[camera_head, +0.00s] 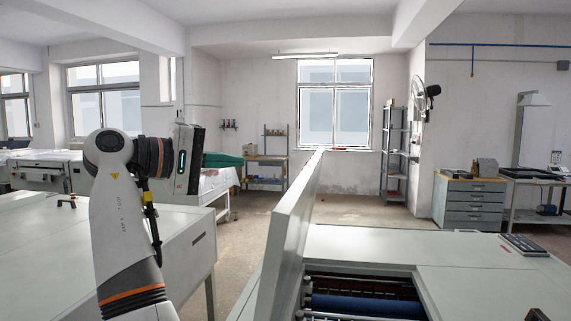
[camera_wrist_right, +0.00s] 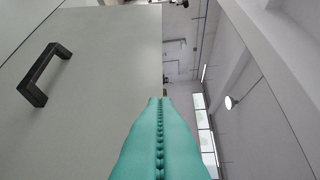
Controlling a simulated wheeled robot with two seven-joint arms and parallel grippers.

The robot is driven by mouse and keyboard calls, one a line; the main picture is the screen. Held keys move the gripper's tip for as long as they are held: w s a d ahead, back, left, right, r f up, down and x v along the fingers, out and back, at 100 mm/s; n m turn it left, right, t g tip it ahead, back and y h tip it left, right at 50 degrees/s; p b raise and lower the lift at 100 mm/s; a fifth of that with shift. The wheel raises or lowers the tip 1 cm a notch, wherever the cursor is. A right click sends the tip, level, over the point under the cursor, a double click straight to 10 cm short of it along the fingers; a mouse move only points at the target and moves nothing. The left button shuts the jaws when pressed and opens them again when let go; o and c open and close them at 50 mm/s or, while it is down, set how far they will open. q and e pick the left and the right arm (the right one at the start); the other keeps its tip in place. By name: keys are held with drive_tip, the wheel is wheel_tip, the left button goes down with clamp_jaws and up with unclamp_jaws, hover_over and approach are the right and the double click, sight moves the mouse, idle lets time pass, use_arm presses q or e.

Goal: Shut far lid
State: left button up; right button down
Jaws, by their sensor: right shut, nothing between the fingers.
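A pale lid (camera_head: 290,235) stands raised and steeply tilted beside an open bay of the processor (camera_head: 460,265), seen almost edge-on. Inside the bay a dark blue roller (camera_head: 365,305) shows. My right gripper (camera_head: 243,160) has teal fingers, shut and empty, pointing right, above the flat pale top at left and apart from the raised lid. In the right wrist view its fingers (camera_wrist_right: 160,98) are closed together. A pale panel (camera_wrist_right: 105,75) with a black handle (camera_wrist_right: 45,75) lies beside them there; which panel it is, I cannot tell surely. My left gripper is not in view.
A flat pale surface (camera_head: 45,255) with a small black handle (camera_head: 66,202) lies at left. Open floor (camera_head: 345,210) stretches behind the raised lid. A grey drawer cabinet (camera_head: 470,202) and a metal shelf (camera_head: 395,150) stand farther back. A dark keypad (camera_head: 524,244) lies on the processor.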

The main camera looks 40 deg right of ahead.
drive_tip(key=s+d+f+p, duration=0.1)
drive_tip(key=s+d+p, duration=0.2)
drive_tip(key=d, duration=0.8)
drive_tip(key=shift+s+f+p, duration=0.35)
drive_tip(key=shift+s+f, duration=0.05)
drive_tip(key=shift+s, duration=0.05)
